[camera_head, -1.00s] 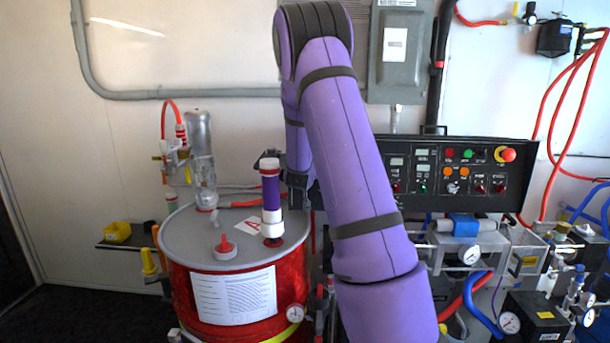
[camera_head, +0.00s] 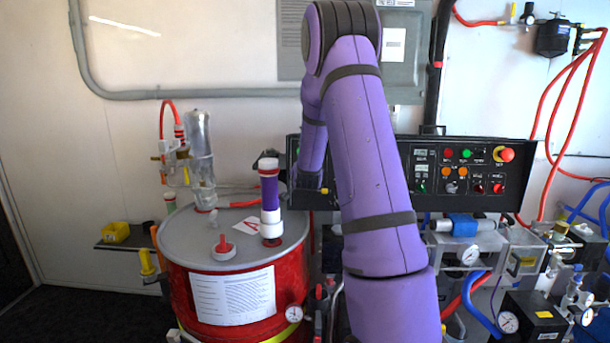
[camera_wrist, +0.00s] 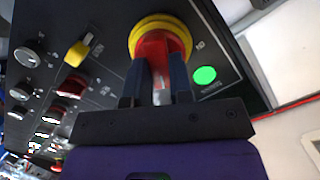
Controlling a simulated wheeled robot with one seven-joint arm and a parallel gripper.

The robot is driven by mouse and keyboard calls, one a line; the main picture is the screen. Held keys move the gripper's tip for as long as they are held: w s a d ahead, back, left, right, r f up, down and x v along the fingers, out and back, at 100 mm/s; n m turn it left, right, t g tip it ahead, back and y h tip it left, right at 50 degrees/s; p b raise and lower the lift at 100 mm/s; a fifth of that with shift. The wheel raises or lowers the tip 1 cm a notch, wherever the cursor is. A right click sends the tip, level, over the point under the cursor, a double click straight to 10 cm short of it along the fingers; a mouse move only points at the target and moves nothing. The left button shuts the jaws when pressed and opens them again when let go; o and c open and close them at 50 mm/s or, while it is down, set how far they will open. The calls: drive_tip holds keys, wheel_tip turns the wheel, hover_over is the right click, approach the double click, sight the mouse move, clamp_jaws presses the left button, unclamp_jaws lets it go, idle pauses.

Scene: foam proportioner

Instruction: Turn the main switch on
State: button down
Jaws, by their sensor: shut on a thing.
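The main switch (camera_wrist: 153,47), a red rotary handle on a round yellow plate, is on the black control panel in the wrist view. My gripper (camera_wrist: 158,72) has its two dark fingers on either side of the red handle and is shut on it. The handle points down toward my palm in that view. The label beside the switch is too small to read. In the head view, my arm hides the switch and my gripper.
A lit green lamp (camera_wrist: 204,75) sits close beside the switch. A yellow selector (camera_wrist: 80,52) and several other knobs line the black panel (camera_head: 520,200). A red drum (camera_head: 280,270) stands at left; hoses and gauges crowd the lower right.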

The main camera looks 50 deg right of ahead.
drive_tip(key=shift+m, duration=0.9)
drive_tip(key=c, duration=1)
unclamp_jaws()
drive_tip(key=shift+s, duration=0.1)
drive_tip(key=v, duration=1)
drive_tip(key=shift+s+a, duration=0.15)
drive_tip(key=shift+s, duration=0.15)
